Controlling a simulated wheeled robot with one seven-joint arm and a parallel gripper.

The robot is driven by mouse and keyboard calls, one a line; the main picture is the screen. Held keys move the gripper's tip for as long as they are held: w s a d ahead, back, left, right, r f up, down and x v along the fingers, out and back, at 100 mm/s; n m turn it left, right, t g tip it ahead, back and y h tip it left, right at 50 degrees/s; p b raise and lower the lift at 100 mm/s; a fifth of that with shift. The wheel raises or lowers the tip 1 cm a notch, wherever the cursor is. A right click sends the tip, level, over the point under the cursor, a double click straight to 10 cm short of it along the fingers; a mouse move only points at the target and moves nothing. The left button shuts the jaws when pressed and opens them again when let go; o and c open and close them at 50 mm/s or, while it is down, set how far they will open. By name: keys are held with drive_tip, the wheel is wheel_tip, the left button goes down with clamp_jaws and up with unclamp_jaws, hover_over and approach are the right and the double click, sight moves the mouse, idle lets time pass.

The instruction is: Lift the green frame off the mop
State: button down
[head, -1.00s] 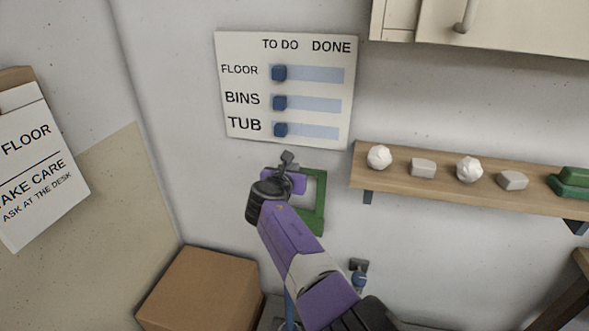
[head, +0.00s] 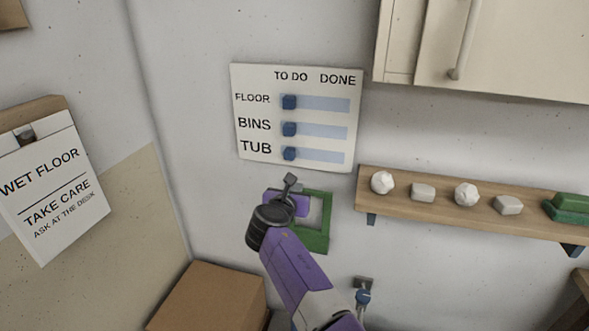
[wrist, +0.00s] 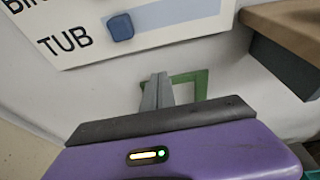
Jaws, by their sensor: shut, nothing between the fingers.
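The green frame (head: 326,222) is a flat, square-cornered loop against the white wall, below the chore board. My arm hides its left part in the head view. In the wrist view the frame (wrist: 202,84) shows just beyond and right of my fingers. My gripper (head: 290,181) is at the frame's upper left in the head view, its fingers together and empty. In the wrist view my gripper (wrist: 155,80) overlaps the frame's left side; I cannot tell whether they touch. I cannot make out the mop for certain.
A chore board (head: 295,118) hangs above my gripper. A wooden shelf (head: 440,206) with several small items is to the right, under a cabinet (head: 500,45). A cardboard box (head: 210,298) is below left. A blue item on a grey wall bracket (head: 363,284) is below the frame.

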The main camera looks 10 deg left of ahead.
wheel_tip(320, 180, up, 6)
drive_tip(key=s, duration=0.1)
drive_tip(key=shift+s+p, duration=0.3)
